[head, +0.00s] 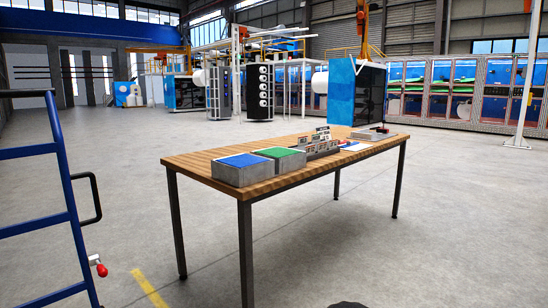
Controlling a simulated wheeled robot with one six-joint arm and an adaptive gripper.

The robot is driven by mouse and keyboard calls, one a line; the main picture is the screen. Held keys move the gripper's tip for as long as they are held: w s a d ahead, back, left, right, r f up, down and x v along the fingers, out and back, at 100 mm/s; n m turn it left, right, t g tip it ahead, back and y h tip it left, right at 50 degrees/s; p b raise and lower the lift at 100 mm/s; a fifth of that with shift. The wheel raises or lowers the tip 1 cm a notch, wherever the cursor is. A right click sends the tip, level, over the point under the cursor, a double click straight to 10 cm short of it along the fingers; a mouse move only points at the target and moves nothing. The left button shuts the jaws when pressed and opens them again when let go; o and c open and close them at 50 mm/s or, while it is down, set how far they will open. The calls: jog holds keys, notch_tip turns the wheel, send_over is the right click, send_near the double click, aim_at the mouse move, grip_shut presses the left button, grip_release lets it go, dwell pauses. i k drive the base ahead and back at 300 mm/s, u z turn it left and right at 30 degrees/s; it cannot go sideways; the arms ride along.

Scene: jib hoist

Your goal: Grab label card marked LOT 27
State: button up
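Several small label cards (322,138) stand in a grey rack (321,150) near the middle of a wooden table (205,159). They are too small in the head view for me to read, so I cannot tell which one is marked LOT 27. My gripper is not in view.
Two grey blocks stand at the table's near left, one with a blue top (242,160) and one with a green top (280,153). Flat items (355,146) and a dark object (374,133) lie further right. A blue ladder-like frame (70,190) stands at the left. The floor before the table is clear.

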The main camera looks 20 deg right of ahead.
aim_at(322, 146)
jog(key=z, duration=1.1)
jog(key=i, duration=1.4)
jog(key=u, duration=0.25)
